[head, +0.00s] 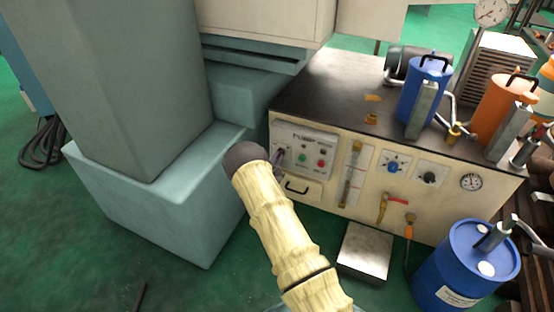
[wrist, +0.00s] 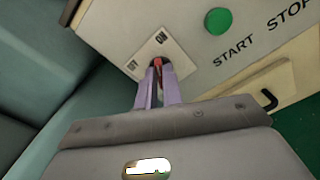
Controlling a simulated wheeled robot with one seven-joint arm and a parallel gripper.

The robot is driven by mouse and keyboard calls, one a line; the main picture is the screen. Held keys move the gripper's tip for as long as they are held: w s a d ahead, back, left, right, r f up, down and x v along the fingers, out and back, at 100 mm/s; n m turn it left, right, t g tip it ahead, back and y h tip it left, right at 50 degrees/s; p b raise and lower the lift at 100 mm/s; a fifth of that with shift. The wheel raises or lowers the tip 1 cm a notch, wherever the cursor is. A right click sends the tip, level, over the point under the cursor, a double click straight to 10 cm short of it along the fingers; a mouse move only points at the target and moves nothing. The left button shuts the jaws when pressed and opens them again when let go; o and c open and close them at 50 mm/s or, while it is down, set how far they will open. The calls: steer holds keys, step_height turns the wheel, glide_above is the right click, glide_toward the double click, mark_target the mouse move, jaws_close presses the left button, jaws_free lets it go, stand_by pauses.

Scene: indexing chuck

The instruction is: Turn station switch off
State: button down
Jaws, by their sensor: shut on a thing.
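The station switch (wrist: 157,62) is a small red lever on a pale square plate (wrist: 140,62) with lettering at two corners; one reads ON, the other is hard to read. My gripper (wrist: 158,80) has its two purple fingers at the switch, shut on the lever, in the wrist view. In the head view my gripper (head: 279,154) is at the left part of the station's front panel, mostly hidden behind my arm's dark wrist end. The lever cannot be seen there.
A green START button (wrist: 218,21) is right of the plate. The bench (head: 330,95) carries a blue canister (head: 425,85) and an orange canister (head: 495,105). A large grey machine column (head: 120,90) stands close on the left. A drawer handle (head: 296,187) sits below the panel.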

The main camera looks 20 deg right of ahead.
steer(key=shift+s+a+f+n+p, duration=0.1)
steer(key=shift+n+p, duration=0.25)
steer(key=shift+n, duration=0.05)
steer(key=shift+n+p, duration=0.45)
steer(key=shift+n, duration=0.15)
steer(key=shift+a+f+n+p, duration=0.1)
steer(key=shift+n+p, duration=1.2)
steer(key=shift+n, duration=1.2)
steer(key=shift+a+f+n+p, duration=0.1)
steer(key=shift+n+p, duration=1.2)
steer(key=shift+n, duration=1.2)
steer(key=shift+d, duration=0.1)
steer(key=c, duration=1.6)
jaws_free()
steer(key=shift+o, duration=0.3)
steer(key=shift+w+r, duration=0.15)
steer(key=shift+w, duration=0.05)
